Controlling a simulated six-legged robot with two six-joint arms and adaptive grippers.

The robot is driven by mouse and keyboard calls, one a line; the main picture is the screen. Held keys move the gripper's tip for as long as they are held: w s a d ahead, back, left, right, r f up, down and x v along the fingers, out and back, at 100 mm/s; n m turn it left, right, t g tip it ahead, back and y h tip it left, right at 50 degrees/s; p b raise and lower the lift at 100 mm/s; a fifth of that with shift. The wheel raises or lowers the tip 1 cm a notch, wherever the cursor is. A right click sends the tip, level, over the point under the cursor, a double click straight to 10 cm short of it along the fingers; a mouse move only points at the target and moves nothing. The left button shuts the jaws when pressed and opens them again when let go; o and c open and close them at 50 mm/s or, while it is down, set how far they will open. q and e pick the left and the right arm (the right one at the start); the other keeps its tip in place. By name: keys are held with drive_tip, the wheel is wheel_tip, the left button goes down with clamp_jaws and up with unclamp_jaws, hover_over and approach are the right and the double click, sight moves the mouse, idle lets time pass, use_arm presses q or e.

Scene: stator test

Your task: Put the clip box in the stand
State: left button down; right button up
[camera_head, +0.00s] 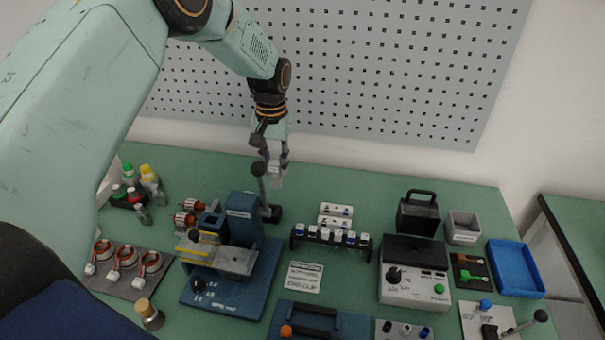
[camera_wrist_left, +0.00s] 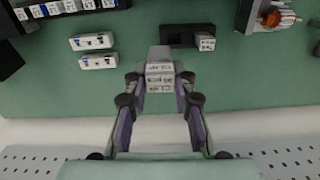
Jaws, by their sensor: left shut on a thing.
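My left gripper (camera_head: 275,160) hangs above the back of the green bench, its fingers shut on the clip box (camera_wrist_left: 160,75). The clip box is a small grey block with white labelled faces; in the head view it shows small between the fingertips (camera_head: 275,171). In the left wrist view a low black holder (camera_wrist_left: 176,37), which looks like the stand, lies beyond the box. A pale labelled block (camera_wrist_left: 206,43) sits at its right end. In the head view the holder (camera_head: 274,214) is partly hidden behind a lever. The box is apart from it. My right gripper is out of view.
A blue machine (camera_head: 240,225) with an upright lever stands left of the holder. Two white modules (camera_head: 336,210) and a black rack (camera_head: 330,241) of several labelled pieces are to the right. A pegboard (camera_head: 400,70) rises behind. Bare green bench lies behind the modules.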

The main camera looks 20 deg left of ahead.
use_arm(q)
drive_tip(key=a+f+b, duration=0.3)
drive_tip(key=f+b, duration=0.2)
drive_tip(key=f, duration=0.4)
drive_tip(key=shift+w+a+f, duration=0.2)
drive_tip(key=shift+w+f, duration=0.05)
drive_tip(key=shift+w, duration=0.05)
drive_tip(key=shift+d+n, duration=0.2)
drive_tip(key=shift+n, duration=0.1)
drive_tip(key=shift+a+f, duration=0.15)
drive_tip(key=shift+a, duration=0.1)
drive_tip(key=shift+d, duration=0.15)
idle(0.3)
